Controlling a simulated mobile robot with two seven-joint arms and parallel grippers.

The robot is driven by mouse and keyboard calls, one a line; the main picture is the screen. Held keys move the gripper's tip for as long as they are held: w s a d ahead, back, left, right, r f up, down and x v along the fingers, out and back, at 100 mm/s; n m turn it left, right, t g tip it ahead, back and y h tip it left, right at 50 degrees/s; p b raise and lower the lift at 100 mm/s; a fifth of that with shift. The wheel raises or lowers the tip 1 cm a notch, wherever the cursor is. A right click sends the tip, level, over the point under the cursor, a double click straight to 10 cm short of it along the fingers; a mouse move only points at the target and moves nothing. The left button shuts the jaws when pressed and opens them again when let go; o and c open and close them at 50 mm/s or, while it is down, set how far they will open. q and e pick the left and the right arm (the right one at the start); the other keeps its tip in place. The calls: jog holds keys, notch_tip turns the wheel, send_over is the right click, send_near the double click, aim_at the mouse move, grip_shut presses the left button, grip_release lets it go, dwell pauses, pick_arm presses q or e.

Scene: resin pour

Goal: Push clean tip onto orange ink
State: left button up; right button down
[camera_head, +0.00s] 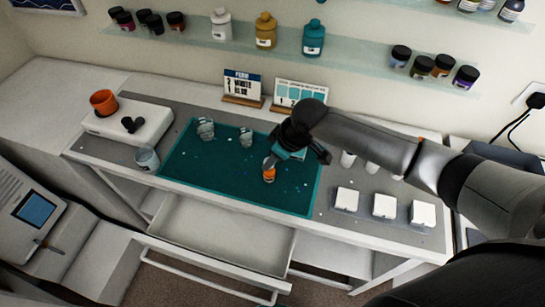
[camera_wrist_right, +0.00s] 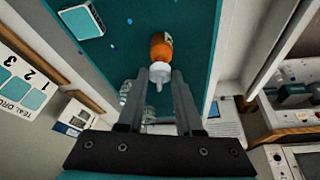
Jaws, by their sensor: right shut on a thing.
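The orange ink bottle (camera_head: 269,175) stands on the teal mat (camera_head: 200,175), near its front middle. It also shows in the right wrist view (camera_wrist_right: 161,46), just beyond my fingertips. My right gripper (camera_head: 272,161) is directly over the bottle and shut on the white tip (camera_wrist_right: 159,73). The tip's narrow nozzle points back toward my palm. The tip's wide end meets the bottle's top in the wrist view; I cannot tell whether it is fully seated. My left gripper is not in view.
Two clear cups (camera_head: 205,129) (camera_head: 246,137) stand at the mat's back. A tray with white blocks (camera_head: 384,206) is at right. An open drawer (camera_head: 220,235) juts out below the front edge. Cards (camera_head: 241,86) stand behind; a bottle shelf (camera_head: 350,48) is above.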

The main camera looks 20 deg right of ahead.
jog(key=shift+p, duration=0.75)
dwell(0.8)
jog(key=shift+f, duration=0.15)
dwell(0.9)
jog(key=shift+p, duration=0.6)
dwell(0.4)
jog(key=c, duration=0.5)
grip_release()
jog(key=shift+o, duration=0.3)
jog(key=o, duration=0.4)
